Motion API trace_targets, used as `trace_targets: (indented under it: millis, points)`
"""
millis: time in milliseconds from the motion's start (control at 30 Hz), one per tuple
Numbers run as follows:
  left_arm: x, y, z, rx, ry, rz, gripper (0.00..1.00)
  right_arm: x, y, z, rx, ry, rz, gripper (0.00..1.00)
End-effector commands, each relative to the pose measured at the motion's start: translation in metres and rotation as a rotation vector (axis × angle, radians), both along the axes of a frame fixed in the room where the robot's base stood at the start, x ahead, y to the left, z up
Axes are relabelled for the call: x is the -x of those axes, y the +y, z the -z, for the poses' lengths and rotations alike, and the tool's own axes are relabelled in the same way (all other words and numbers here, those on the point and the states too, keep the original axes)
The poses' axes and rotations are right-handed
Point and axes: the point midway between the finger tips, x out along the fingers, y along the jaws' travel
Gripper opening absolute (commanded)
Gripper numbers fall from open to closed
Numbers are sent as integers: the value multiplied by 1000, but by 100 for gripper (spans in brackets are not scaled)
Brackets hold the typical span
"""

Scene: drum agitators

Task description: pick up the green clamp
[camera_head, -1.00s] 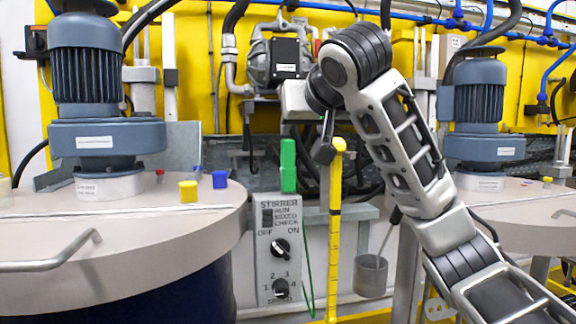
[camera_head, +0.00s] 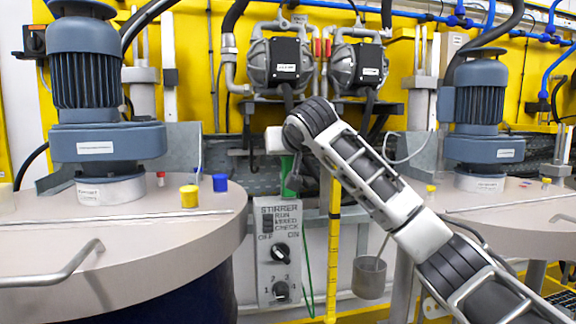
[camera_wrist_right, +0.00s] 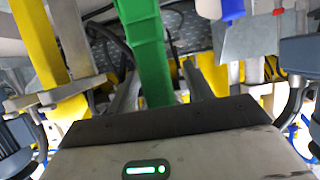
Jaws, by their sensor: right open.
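The green clamp (camera_head: 287,188) stands upright at the top of the grey stirrer control box (camera_head: 279,255), partly hidden behind my right gripper. It also shows large in the right wrist view (camera_wrist_right: 146,52), running down between the two fingers. My right gripper (camera_head: 294,176) is open, with its fingers (camera_wrist_right: 160,88) apart on either side of the clamp in that view. I cannot tell whether either finger touches it. My left gripper is not in view.
A yellow post (camera_head: 334,240) stands close to the right of the box, with a grey cup (camera_head: 369,277) beyond it. A drum lid (camera_head: 120,230) with small coloured caps is at the left. Two pumps (camera_head: 281,62) hang on the yellow wall behind.

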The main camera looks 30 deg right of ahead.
Motion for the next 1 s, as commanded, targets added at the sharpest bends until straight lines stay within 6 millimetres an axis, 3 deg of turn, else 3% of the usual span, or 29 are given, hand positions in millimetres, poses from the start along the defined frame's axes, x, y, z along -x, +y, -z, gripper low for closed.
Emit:
trace_targets:
  millis: [267, 467, 800, 1000]
  points:
    - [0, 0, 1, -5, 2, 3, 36, -4, -1, 3, 1, 0, 0, 51]
    - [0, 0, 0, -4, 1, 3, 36, -4, -1, 3, 1, 0, 0, 2]
    - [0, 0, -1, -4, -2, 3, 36, -4, -1, 0, 0, -1, 0, 2]
    - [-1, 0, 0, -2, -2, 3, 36, -4, 0, -15, -1, -3, -1, 2]
